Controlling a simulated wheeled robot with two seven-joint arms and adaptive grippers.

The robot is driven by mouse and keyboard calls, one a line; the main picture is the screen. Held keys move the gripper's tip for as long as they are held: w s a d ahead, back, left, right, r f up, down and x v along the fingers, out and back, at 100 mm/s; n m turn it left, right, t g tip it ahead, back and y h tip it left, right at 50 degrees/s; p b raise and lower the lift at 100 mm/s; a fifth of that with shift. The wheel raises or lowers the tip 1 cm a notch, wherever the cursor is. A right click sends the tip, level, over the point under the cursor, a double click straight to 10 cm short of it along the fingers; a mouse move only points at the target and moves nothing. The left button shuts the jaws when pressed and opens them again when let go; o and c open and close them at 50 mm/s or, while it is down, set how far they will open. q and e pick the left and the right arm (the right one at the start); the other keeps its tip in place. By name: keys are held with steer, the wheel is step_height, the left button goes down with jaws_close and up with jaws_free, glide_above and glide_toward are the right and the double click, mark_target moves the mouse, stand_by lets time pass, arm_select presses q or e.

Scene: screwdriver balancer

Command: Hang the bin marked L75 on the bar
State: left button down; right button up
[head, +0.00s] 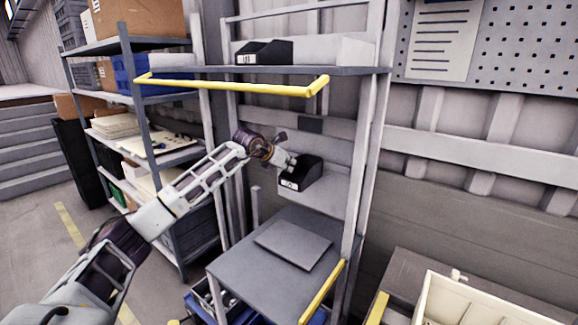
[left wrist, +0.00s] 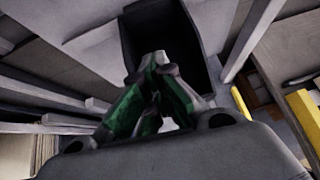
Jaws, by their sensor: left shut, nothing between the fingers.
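A black bin (head: 300,174) with a small white label sits on a light grey surface at mid height of the rack; the label is too small to read. A second black bin (head: 265,52) with a pale label stands on the upper shelf. My left gripper (head: 288,160) is shut and empty, just left of the lower bin's top. In the left wrist view its closed fingers (left wrist: 158,75) overlap the near side of the dark open bin (left wrist: 165,35); contact cannot be told. A grey horizontal bar (head: 345,147) crosses behind the lower bin. My right gripper is out of view.
A yellow rail (head: 235,88) juts out at the front of the upper shelf, above my left arm. A grey lower platform (head: 235,262) holds a flat plate (head: 293,245). Rack posts (head: 362,150) stand to the right. A cream crate (head: 480,300) is at bottom right.

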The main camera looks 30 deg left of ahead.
arm_select(q)
steer(key=shift+w+a, duration=0.1)
steer(key=shift+a, duration=0.2)
stand_by(0.7)
steer(key=c, duration=2.1)
jaws_free()
steer(key=o, duration=0.4)
steer(key=shift+v, duration=6)
